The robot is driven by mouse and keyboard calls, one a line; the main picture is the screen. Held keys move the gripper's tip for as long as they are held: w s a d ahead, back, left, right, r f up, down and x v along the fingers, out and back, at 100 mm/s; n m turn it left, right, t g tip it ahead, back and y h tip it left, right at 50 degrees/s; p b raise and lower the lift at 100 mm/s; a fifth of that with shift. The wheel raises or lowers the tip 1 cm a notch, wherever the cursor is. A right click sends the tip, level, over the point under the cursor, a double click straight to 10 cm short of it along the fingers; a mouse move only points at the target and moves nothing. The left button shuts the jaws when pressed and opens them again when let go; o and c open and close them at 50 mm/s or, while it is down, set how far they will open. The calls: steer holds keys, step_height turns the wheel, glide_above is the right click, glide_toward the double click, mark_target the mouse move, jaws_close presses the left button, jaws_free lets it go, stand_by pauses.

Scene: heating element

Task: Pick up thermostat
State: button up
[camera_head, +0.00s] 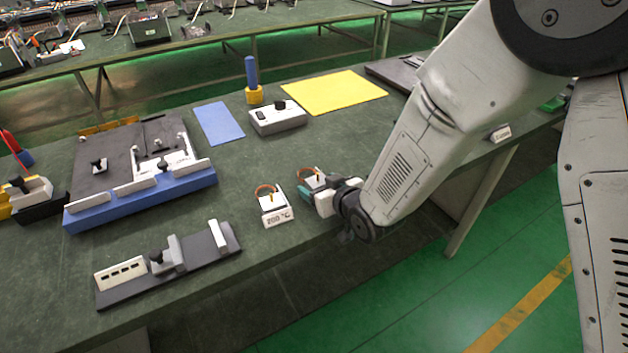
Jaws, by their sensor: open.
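A small white thermostat (275,207) with a reddish-brown loop on top and a "200 °C" label on its front sits upright on the dark green table near its front edge. A second similar white piece with a reddish-brown loop (312,178) is just right of it, at my gripper. My gripper (309,186) is open, with its teal-tipped fingers at this second piece. The fingers and wrist hide part of that piece, and I cannot tell whether they touch it. Its label is not visible.
A dark fixture with white blocks (166,262) lies at the front left. A blue-edged fixture (148,197) stands behind it. A white box with buttons (278,118), a blue mat (219,124), a yellow mat (335,92) and a blue-handled tool (252,80) are farther back. The table middle is clear.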

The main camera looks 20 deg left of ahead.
steer(key=shift+a, duration=0.1)
steer(key=shift+c, duration=0.3)
steer(key=c, duration=1.1)
steer(key=shift+o, duration=0.2)
steer(key=shift+w+r, duration=0.1)
